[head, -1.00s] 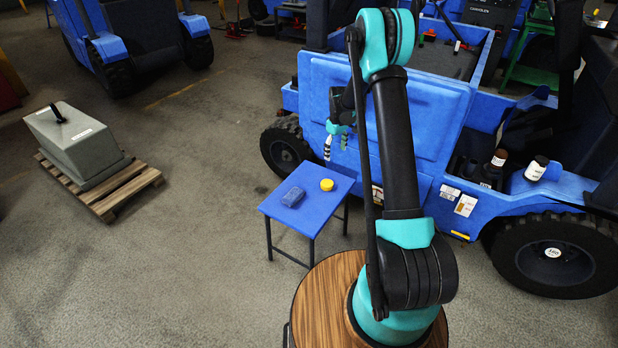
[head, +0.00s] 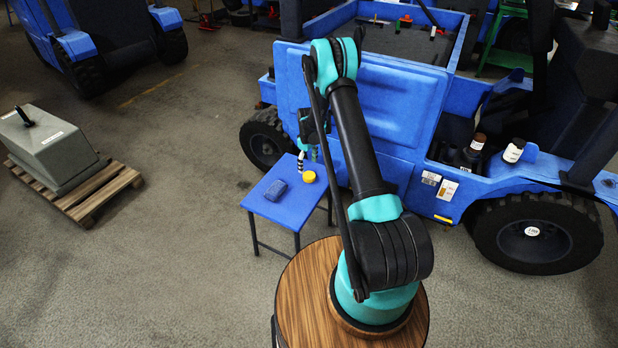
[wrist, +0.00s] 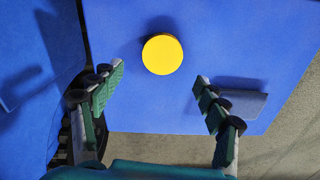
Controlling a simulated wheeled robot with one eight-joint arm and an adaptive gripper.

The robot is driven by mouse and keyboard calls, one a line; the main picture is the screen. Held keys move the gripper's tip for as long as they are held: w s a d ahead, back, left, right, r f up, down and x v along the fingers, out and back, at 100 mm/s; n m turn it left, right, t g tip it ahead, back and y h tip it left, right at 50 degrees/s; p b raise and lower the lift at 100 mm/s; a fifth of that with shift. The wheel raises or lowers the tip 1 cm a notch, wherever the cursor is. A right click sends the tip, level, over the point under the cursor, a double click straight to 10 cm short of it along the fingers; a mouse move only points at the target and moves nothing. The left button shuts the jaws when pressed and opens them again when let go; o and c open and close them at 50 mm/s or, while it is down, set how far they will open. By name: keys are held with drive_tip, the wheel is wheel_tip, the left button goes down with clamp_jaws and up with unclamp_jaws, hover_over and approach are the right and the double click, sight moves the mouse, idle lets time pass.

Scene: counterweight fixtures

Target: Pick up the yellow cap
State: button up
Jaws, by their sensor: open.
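The yellow cap (head: 309,177) is a small round disc on the blue table (head: 265,208). In the wrist view, the cap (wrist: 162,54) lies beyond the fingertips, about centred between them, with nothing touching it. My gripper (head: 307,157) is open and empty above the far edge of the table, close to the cap. Its two green-padded fingers also show spread apart in the wrist view (wrist: 160,75).
A blue vehicle (head: 370,100) stands right behind the table. Two bottles (head: 513,150) (head: 475,146) sit on it. A grey counterweight (head: 45,150) rests on a pallet (head: 105,193) at left. Floor between is clear.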

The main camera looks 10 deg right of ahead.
sight(309, 175)
drive_tip(key=shift+s+d+f, duration=0.15)
drive_tip(key=shift+s+f, duration=0.05)
drive_tip(key=shift+f, duration=1.2)
drive_tip(key=shift+s+d+f, duration=0.15)
drive_tip(key=shift+f, duration=1.2)
drive_tip(key=c, duration=1)
